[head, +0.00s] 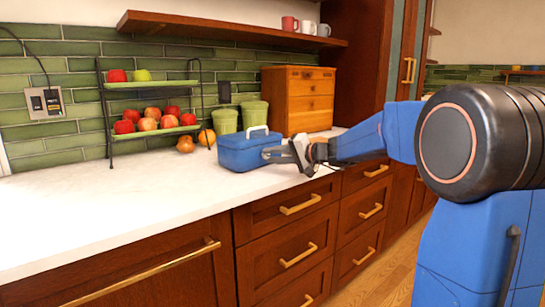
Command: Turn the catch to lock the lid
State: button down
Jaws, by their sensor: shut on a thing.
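A blue box (240,158) stands on the white counter. Its blue lid (238,139) lies down on it and has a pale handle (257,130) on top. My gripper (271,154) reaches in from the right and is shut at the front right face of the box, on the catch. The catch is mostly hidden by the fingers and too small to make out, so I cannot tell which way it is turned.
A two-tier fruit stand (152,133) is at the back left, with loose fruit (186,144) beside it. Two green canisters (225,121) and a wooden drawer box (298,98) stand behind the blue box. The counter (110,210) is clear at the front left.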

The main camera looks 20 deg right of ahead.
jog(key=shift+d+f+m+y, duration=0.15)
jog(key=shift+m+y, duration=0.35)
jog(key=shift+m, duration=0.8)
jog(key=c, duration=1.5)
grip_release()
jog(key=v, duration=1.7)
jog(key=shift+s+d+f, duration=0.1)
